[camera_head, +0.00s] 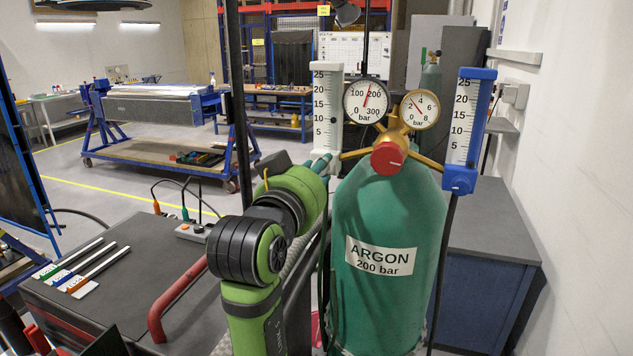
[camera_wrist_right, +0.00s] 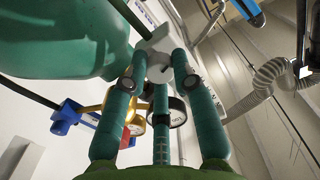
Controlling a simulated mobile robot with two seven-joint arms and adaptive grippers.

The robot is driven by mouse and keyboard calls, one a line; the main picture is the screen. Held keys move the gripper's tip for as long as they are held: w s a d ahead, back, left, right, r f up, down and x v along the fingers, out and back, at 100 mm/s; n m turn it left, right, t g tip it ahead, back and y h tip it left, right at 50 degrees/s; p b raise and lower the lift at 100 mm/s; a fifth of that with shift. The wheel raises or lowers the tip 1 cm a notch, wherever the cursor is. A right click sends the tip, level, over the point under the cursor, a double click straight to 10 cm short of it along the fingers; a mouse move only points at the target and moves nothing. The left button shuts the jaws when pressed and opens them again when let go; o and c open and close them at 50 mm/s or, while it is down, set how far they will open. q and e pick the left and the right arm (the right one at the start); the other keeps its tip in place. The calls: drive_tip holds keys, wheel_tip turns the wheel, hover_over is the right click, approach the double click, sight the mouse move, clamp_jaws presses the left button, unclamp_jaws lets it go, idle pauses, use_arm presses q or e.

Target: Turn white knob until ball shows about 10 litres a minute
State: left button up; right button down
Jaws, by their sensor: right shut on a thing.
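The white flowmeter (camera_head: 327,110), with a scale from 5 to 25, stands upright left of the green argon cylinder (camera_head: 384,262). In the right wrist view, my right gripper (camera_wrist_right: 159,68) is shut around the white knob (camera_wrist_right: 157,67), with fingers on both sides. The knob is mostly hidden in the head view. My left gripper is not in view.
A blue flowmeter (camera_head: 468,120), two round gauges (camera_head: 367,101) (camera_head: 420,109) and a red regulator knob (camera_head: 387,158) are close on the right. A dark bench (camera_head: 125,270) with a red handle stands at left. A wall (camera_head: 580,180) bounds the right.

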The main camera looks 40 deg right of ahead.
sight(324, 103)
drive_tip(key=shift+r+m, duration=0.1)
drive_tip(key=shift+m, duration=0.2)
drive_tip(key=c, duration=1)
unclamp_jaws()
wheel_tip(324, 103, up, 9)
drive_tip(key=shift+w+r, duration=0.15)
drive_tip(key=shift+s+d+r, duration=0.1)
drive_tip(key=shift+s+r, duration=0.1)
drive_tip(key=shift+r, duration=0.1)
